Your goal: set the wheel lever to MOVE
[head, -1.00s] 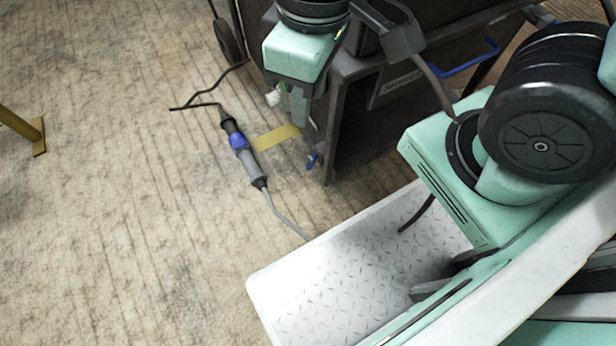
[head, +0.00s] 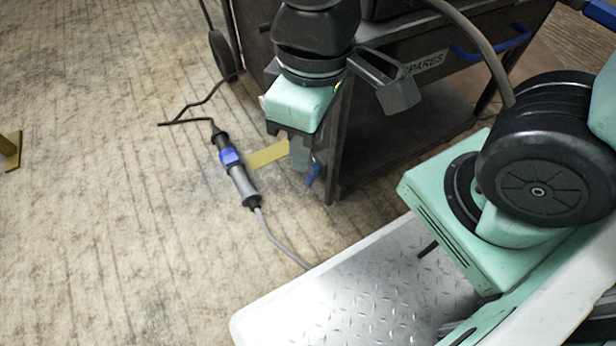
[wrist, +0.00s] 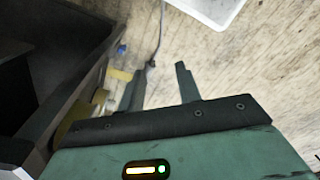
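A small blue lever (head: 313,174) shows low at the near corner of the dark cart (head: 400,140); I take it for the wheel lever. Its wheel is hidden and no MOVE marking is readable. A small blue piece also shows in the wrist view (wrist: 121,49), beyond the fingers on the left. My gripper (head: 299,160) points down just left of the lever in the head view, with no visible contact.
A grey tool with a blue band (head: 234,165) and cable lies on the floor left of the gripper. A yellow strip (head: 265,155) lies between them. Blue handles (head: 490,45) stick out from the cart's front. The floor at left is mostly clear.

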